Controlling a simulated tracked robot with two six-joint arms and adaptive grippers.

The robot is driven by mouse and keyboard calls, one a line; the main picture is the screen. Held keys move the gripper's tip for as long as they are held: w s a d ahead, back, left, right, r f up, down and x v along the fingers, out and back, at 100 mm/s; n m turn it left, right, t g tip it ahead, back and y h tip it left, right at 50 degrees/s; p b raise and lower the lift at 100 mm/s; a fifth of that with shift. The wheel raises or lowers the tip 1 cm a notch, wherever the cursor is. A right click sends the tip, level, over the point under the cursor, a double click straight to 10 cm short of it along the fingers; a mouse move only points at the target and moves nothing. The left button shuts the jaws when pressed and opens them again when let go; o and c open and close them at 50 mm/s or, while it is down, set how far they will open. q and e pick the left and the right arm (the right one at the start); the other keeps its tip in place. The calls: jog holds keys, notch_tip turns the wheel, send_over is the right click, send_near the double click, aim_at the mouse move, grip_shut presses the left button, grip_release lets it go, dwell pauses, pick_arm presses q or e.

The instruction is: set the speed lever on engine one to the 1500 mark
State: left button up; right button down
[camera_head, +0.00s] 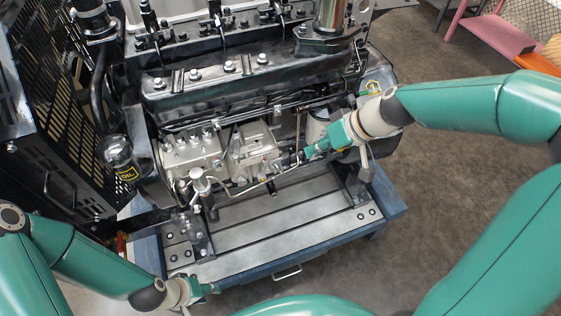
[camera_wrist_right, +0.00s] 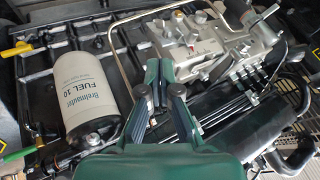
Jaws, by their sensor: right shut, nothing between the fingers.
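The engine (camera_head: 225,85) stands on a blue-edged stand in the head view. Its grey injection pump and governor housing (camera_head: 256,148) faces me and also shows in the right wrist view (camera_wrist_right: 205,40). I cannot pick out the speed lever or the 1500 mark for certain; they are too small or hidden behind my fingers. My right gripper (camera_head: 308,153) is shut and empty, its tips just right of the governor housing. In the wrist view its fingertips (camera_wrist_right: 160,70) are together in front of the housing; contact cannot be told. My left gripper (camera_head: 212,289) is low at the stand's front edge, its opening unclear.
A white fuel filter (camera_wrist_right: 88,95) stands close beside my right gripper. A thin metal pipe (camera_wrist_right: 118,55) runs between them. A black oil filter (camera_head: 121,157) is at the engine's left. The stand's slotted top (camera_head: 270,225) is clear in front. Open floor (camera_head: 420,205) lies to the right.

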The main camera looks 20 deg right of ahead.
aim_at(274, 168)
jog(key=a+f, duration=0.2)
jog(key=w+a+f, duration=0.1)
jog(key=a, duration=0.1)
jog(key=w+a+f+p, duration=0.1)
jog(key=a+f, duration=0.1)
jog(key=shift+w+a+f, duration=0.2)
jog(key=shift+a+f, duration=0.1)
jog(key=shift+a, duration=0.1)
jog(key=shift+a+f, duration=0.1)
jog(key=shift+a, duration=0.2)
